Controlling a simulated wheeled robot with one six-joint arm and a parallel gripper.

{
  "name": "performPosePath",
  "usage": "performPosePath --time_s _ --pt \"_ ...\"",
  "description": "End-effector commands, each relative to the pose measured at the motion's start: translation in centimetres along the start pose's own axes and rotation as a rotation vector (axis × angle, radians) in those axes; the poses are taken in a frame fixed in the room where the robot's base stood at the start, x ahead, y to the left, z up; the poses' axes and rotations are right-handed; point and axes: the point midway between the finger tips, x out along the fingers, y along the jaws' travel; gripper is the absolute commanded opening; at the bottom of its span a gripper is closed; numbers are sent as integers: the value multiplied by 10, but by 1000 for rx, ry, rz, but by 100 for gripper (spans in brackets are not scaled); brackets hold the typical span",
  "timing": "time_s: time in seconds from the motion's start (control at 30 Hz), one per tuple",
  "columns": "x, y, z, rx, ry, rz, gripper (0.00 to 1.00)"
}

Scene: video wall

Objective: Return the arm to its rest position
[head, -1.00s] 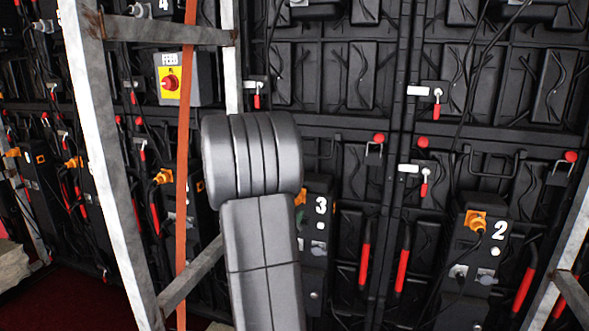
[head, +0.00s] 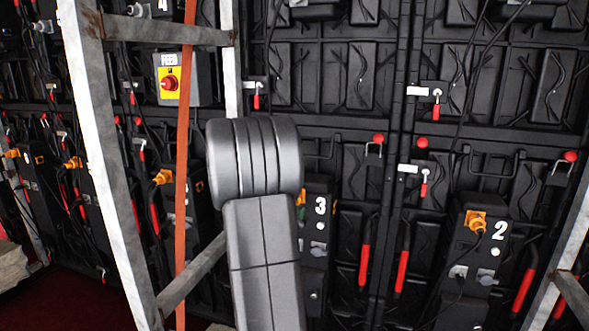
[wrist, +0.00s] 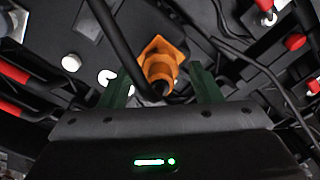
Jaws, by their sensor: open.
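My arm stands in the middle of the head view, its grey links in front of the wall. An orange plug connector (wrist: 161,62) with a black cable appears beyond the gap between the fingers. I cannot tell how far it is from the fingertips.
The black panel wall holds box 3 (head: 319,240), partly hidden by my arm, and box 2 (head: 478,262) with an orange connector. A metal frame post (head: 105,160), an orange strap (head: 184,150) and a FEED switch box (head: 172,80) are at left. Red-handled levers and loose cables stick out.

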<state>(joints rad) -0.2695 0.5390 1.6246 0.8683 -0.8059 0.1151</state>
Motion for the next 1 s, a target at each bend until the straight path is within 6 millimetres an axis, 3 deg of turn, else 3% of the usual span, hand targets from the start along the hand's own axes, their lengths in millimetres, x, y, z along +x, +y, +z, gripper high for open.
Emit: performPosePath --time_s 0.6,1.0 --pt "-124 -1 -1 0 -2 -2 58" --pt "-39 2 0 2 4 2 58"
